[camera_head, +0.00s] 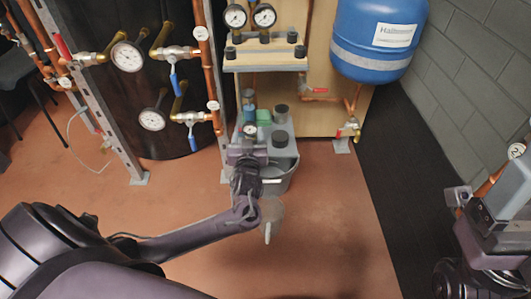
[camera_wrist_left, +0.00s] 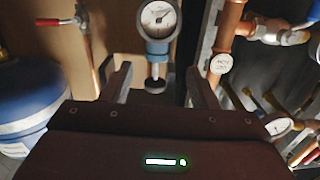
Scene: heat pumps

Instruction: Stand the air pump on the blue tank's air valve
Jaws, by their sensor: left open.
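The blue tank (camera_head: 380,38) hangs on the wooden panel at the upper right; its air valve cannot be made out. It shows at the left of the left wrist view (camera_wrist_left: 30,110). A small part with a round white gauge, blue-grey neck and black end, which looks like the air pump (camera_wrist_left: 158,22), is in front of my left gripper (camera_wrist_left: 158,82). Its black end shows between the open fingers; I see no grip on it. In the head view its gauge (camera_head: 250,131) shows just beyond my left gripper (camera_head: 248,150). My right gripper (camera_head: 478,205) is partly visible at the right edge; its jaws are unclear.
Two gauges with black bases stand on the wooden shelf (camera_head: 264,62). Below are a grey bench (camera_head: 291,142) with small containers and a grey bucket (camera_head: 278,184). Copper pipes, valves and dials stand at the left. The brown floor (camera_head: 335,220) is clear at centre right.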

